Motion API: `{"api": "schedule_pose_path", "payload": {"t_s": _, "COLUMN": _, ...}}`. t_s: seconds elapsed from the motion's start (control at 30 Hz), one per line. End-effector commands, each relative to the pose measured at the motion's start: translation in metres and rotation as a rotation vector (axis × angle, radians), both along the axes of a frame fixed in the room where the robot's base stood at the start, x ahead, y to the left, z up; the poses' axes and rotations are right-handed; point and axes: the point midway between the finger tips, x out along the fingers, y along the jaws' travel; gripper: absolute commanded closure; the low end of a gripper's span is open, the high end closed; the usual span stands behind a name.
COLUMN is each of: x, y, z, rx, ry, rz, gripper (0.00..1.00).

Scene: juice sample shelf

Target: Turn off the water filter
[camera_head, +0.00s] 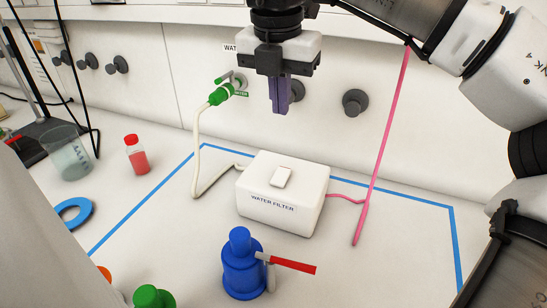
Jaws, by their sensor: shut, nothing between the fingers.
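The water filter (260,215) is a white box labelled "WATER FILTER" on the bench. A small white rocker-like switch (281,178) sits on its top; I cannot tell its on or off position. My gripper (281,108) points down, shut and empty, with purple fingers. It is in front of the back wall and appears above the filter, apart from it. A cream hose (196,150) runs from a green wall tap (222,94) to the filter's left side. A pink hose (375,165) joins its right side.
Blue tape (150,208) frames the area around the filter. A beaker (70,158), a red-capped bottle (137,157) and a blue ring (74,212) are at left. Dark knobs (355,102) protrude from the wall.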

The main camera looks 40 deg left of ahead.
Motion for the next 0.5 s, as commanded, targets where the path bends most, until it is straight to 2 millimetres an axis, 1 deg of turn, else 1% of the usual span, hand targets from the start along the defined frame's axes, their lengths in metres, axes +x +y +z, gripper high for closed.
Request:
{"api": "schedule_pose_path", "payload": {"t_s": 0.17, "x": -0.0017, "y": -0.0063, "z": -0.0003, "rx": 0.000, "ry": -0.008, "rz": 0.001, "gripper": 1.00}}
{"api": "schedule_pose_path", "payload": {"t_s": 0.5, "x": -0.0017, "y": -0.0065, "z": 0.0000, "rx": 0.000, "ry": -0.009, "rz": 0.001, "gripper": 1.00}}
